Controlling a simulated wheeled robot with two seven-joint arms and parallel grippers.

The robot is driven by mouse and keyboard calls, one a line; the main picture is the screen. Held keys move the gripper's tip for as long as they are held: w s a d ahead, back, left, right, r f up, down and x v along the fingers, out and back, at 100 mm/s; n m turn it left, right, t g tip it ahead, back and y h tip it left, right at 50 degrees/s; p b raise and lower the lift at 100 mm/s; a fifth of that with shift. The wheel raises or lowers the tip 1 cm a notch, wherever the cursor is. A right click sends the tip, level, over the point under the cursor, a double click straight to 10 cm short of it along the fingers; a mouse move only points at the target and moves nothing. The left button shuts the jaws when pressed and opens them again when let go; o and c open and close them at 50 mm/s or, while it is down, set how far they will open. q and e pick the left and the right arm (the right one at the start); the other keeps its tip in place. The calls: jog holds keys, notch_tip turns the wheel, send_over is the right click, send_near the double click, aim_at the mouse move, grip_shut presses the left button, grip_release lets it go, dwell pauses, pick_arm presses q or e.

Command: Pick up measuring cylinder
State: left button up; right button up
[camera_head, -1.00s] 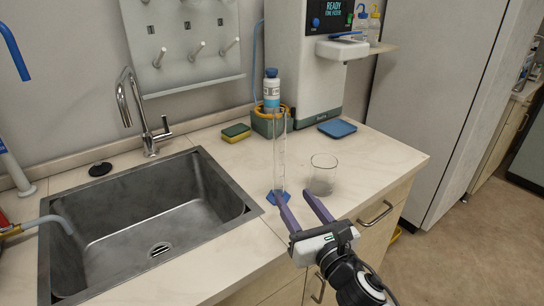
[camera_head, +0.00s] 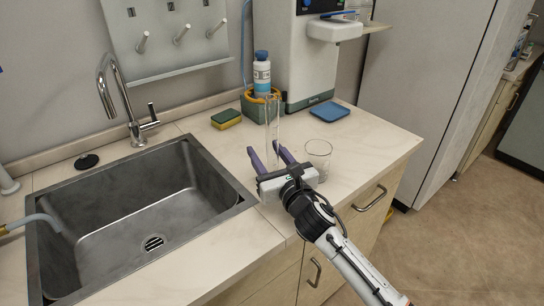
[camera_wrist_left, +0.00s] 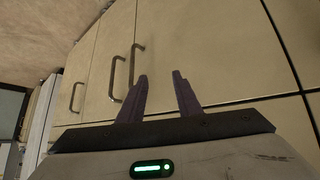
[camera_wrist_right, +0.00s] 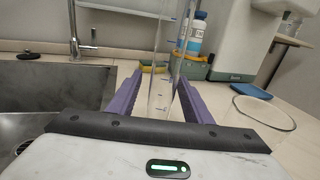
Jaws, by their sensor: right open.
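The measuring cylinder (camera_head: 272,118) is a tall clear tube standing upright on the counter, right of the sink. Its blue base, seen earlier, is now hidden behind my right gripper in the head view. My right gripper (camera_head: 265,151) is open, with its purple fingers pointing toward the cylinder. In the right wrist view the clear tube (camera_wrist_right: 163,90) stands between the two fingers (camera_wrist_right: 160,78), with no clear contact on either. My left gripper (camera_wrist_left: 159,76) is open and empty, facing the cabinet fronts below the counter; it is outside the head view.
A clear beaker (camera_head: 318,158) stands close to the right of my right gripper. Behind are a white bottle with a blue cap (camera_head: 262,75) in a green holder, a sponge (camera_head: 226,119) and a blue tray (camera_head: 329,111). The sink (camera_head: 140,215) lies left.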

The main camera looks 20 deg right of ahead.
jog(key=shift+w, duration=0.1)
grip_shut()
pick_arm(q)
jog(key=shift+w+r, duration=0.2)
jog(key=shift+w, duration=0.1)
